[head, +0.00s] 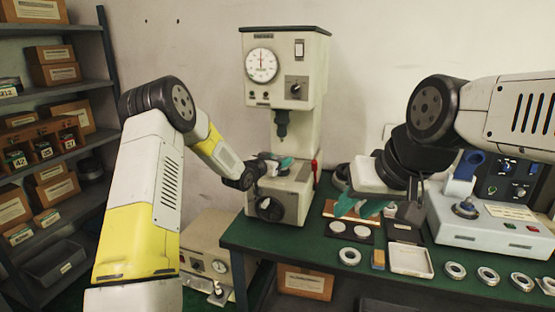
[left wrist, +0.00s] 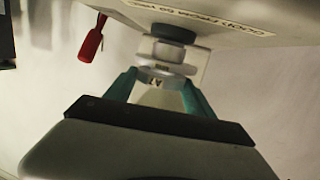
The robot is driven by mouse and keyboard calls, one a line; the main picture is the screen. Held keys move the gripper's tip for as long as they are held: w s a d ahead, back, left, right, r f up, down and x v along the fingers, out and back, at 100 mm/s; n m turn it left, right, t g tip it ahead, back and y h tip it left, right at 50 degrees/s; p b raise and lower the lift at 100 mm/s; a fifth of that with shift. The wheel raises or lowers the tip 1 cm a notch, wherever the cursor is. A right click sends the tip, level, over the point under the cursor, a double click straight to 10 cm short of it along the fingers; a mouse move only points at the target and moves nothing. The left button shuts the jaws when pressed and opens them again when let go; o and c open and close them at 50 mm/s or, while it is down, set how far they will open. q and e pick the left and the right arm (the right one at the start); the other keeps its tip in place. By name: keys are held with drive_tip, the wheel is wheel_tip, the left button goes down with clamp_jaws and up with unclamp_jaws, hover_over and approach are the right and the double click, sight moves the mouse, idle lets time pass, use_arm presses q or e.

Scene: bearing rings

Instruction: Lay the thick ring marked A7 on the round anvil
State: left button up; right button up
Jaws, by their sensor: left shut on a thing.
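My left gripper (head: 277,163) reaches into the press (head: 290,75) below its spindle (head: 282,125). In the left wrist view its teal fingertips (left wrist: 158,83) are shut on a pale ring marked A7 (left wrist: 153,82). A dark round part of the press (left wrist: 173,33) shows just beyond the ring; I cannot tell whether ring and press touch. In the head view the ring and the round anvil are largely hidden at the gripper. My right gripper (head: 360,208) hangs over the bench with its teal fingers apart and nothing seen between them.
A red lever (head: 316,166) is at the press's right side. The green bench (head: 265,238) holds a board with two pale discs (head: 350,232), a white tray (head: 410,260), several loose rings (head: 455,270) and a control box (head: 490,240). Shelves (head: 55,150) stand at left.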

use_arm(q)
drive_tip(key=o, duration=1.8)
drive_tip(key=shift+f, duration=0.1)
drive_tip(key=shift+o, duration=0.4)
drive_tip(key=shift+f, duration=0.1)
